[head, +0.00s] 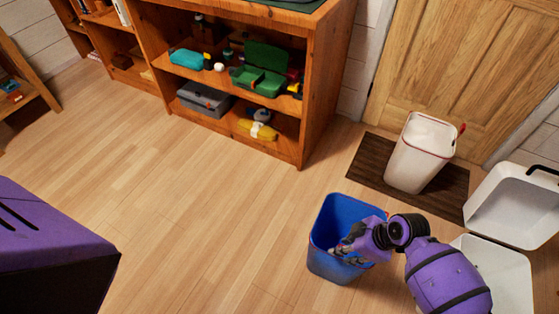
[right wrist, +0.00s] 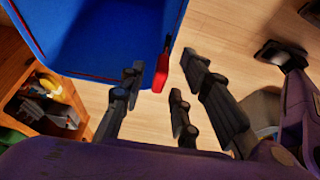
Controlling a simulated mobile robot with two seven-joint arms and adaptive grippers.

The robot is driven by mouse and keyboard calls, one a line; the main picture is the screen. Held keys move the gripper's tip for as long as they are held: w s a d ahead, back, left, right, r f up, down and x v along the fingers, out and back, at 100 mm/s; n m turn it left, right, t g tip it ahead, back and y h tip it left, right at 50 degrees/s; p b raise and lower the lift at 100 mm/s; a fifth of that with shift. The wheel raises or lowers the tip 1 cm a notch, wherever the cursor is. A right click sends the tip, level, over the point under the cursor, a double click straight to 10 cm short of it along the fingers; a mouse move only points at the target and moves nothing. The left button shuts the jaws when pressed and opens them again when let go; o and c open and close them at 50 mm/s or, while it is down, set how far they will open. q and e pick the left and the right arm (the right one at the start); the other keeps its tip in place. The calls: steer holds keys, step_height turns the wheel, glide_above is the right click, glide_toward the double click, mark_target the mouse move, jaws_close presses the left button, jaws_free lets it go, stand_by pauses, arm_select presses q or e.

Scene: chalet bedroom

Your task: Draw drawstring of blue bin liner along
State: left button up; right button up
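The blue bin (head: 343,215) with its blue liner stands on the wooden floor, its opening edged by a thin red line. In the right wrist view the blue liner (right wrist: 110,35) fills the top left, with a red drawstring tab (right wrist: 162,72) at its rim corner. My right gripper (head: 345,247) is at the bin's near right side, overlapping its rim. In the right wrist view my right gripper (right wrist: 161,75) has its dark fingers spread, with the red tab appearing between the tips; contact cannot be made out. My left gripper is in neither view.
A white bin (head: 415,160) with a red tab stands on a brown mat (head: 365,165) by the door. An open white container (head: 512,205) is at the right. A wooden shelf (head: 318,85) with toolboxes stands behind. The floor left of the blue bin is clear.

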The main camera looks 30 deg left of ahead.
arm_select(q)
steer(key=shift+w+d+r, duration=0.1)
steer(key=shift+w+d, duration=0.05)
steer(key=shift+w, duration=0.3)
arm_select(e)
steer(key=v, duration=1.2)
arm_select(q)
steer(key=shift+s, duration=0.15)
arm_select(e)
steer(key=shift+c, duration=0.3)
